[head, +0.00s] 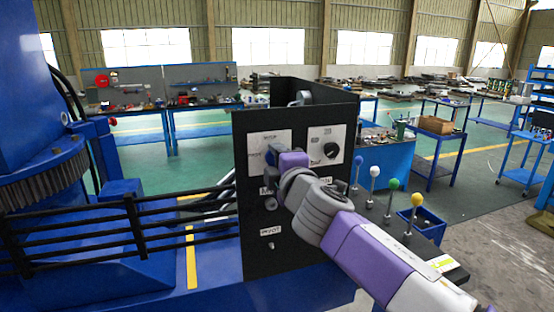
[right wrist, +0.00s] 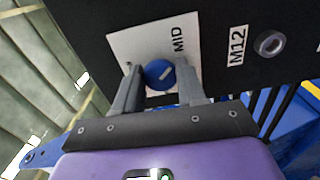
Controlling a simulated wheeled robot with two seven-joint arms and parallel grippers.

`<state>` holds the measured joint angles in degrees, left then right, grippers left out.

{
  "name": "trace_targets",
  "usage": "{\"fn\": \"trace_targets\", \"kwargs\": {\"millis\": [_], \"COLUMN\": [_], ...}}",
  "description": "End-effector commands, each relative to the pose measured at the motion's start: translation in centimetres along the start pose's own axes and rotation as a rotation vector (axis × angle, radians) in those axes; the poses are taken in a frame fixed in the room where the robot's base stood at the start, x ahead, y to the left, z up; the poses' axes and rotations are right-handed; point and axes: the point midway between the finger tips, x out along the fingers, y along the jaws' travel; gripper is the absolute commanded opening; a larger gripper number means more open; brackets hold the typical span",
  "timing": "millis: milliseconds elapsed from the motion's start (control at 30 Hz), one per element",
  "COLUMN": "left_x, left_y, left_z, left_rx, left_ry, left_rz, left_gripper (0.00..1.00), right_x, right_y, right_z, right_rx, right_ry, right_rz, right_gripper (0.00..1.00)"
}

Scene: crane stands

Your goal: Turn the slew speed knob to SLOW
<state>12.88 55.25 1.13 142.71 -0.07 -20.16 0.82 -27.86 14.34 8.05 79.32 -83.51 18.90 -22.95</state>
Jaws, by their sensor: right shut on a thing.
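A black control panel (head: 292,235) stands in front of me with two white plates. A blue knob (right wrist: 160,75) sits on a white plate (right wrist: 125,45) in the right wrist view, with a pale mark on its face. The word MID is printed on that plate; no SLOW label is readable. My right gripper (right wrist: 158,88) is shut on the blue knob, one finger on each side. In the head view my right gripper (head: 276,158) reaches the left plate (head: 265,138) and mostly hides the knob. My left gripper is not in view.
A black knob (head: 332,150) sits on the right plate (head: 322,133). An M12 label (right wrist: 237,59) and a round fitting (right wrist: 269,43) are beside the blue knob. Several ball-topped levers (head: 391,186) stand right of the panel. Black railings (head: 150,212) run along the left.

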Motion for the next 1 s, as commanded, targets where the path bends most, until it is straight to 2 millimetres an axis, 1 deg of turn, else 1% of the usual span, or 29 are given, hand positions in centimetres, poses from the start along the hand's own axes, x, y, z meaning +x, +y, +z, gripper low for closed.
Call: {"fn": "trace_targets", "kwargs": {"millis": [100, 600, 800, 1000], "left_x": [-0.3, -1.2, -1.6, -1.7], "left_y": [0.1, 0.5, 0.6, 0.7], "left_z": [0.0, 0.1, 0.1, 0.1], "left_rx": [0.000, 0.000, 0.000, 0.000], "left_ry": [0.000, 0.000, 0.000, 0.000], "left_rz": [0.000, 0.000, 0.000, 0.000], "left_gripper": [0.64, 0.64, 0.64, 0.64], "right_x": [0.0, 0.0, 0.0, 0.0], "right_y": [0.0, 0.1, 0.1, 0.1], "right_z": [0.0, -0.1, -0.1, -0.1], "right_rx": [-0.114, -0.571, -0.710, -0.801], "right_ry": [-0.001, 0.001, 0.001, 0.001], "right_rz": [-0.002, -0.002, -0.001, -0.001], "right_gripper": [0.09, 0.09, 0.09, 0.09]}}
